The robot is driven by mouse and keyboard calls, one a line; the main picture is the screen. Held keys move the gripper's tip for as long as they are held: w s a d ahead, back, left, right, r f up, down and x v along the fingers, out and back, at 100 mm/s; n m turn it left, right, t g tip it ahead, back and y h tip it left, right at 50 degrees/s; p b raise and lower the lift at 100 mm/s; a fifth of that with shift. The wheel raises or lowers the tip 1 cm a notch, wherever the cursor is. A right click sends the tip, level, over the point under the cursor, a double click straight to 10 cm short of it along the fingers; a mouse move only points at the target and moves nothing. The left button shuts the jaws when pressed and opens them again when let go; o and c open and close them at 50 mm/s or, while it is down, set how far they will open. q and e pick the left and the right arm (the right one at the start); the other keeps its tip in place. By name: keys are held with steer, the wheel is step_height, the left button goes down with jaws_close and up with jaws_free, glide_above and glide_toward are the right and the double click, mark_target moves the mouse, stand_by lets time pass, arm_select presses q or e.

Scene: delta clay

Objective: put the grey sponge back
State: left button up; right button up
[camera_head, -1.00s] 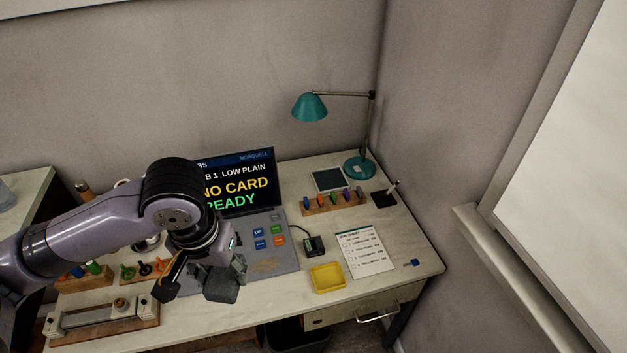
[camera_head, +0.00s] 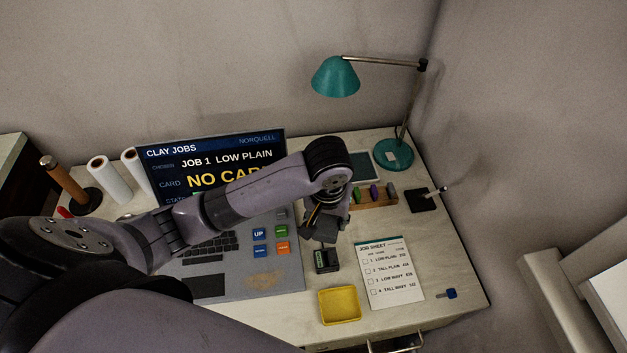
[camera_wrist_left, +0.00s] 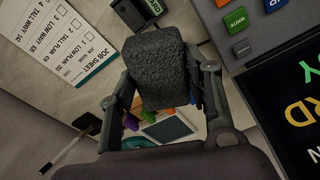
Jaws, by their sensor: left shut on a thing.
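The grey sponge (camera_head: 323,229) is a dark, rough block. My left gripper (camera_head: 328,216) is shut on it and holds it above the desk, just behind the small black card reader (camera_head: 326,261). In the left wrist view the sponge (camera_wrist_left: 156,72) sits between the two fingers of my left gripper (camera_wrist_left: 160,82) and hides part of the desk. A shallow yellow tray (camera_head: 339,307) lies empty in front of the card reader. My right gripper is not in view.
The job sheet (camera_head: 391,277) lies right of the tray. A wooden rack (camera_head: 376,197) with coloured pieces and a teal lamp (camera_head: 393,154) stand behind. A screen (camera_head: 225,155) and a key panel (camera_head: 250,255) are left. The desk's front right is mostly clear.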

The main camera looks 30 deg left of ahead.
arm_select(q)
steer(key=w+a, duration=0.2)
steer(key=w, duration=0.1)
steer(key=w+a, duration=0.3)
steer(key=w+a+p, duration=0.1)
steer(key=w+a, duration=0.1)
steer(key=w, duration=0.2)
steer(key=shift+a+f, duration=0.1)
steer(key=shift+a, duration=0.15)
steer(key=w+a+f, duration=0.1)
steer(key=w, duration=0.1)
steer(key=w+a, duration=0.2)
steer(key=w+a+f+p, duration=0.1)
steer(key=w, duration=0.1)
steer(key=shift+a+f, duration=0.2)
steer(key=shift+f, duration=0.1)
step_height(320, 180, down, 4)
steer(key=shift+s+r, duration=0.1)
steer(key=shift+f, duration=0.2)
steer(key=shift+a+f, duration=0.1)
steer(key=shift+f, duration=0.1)
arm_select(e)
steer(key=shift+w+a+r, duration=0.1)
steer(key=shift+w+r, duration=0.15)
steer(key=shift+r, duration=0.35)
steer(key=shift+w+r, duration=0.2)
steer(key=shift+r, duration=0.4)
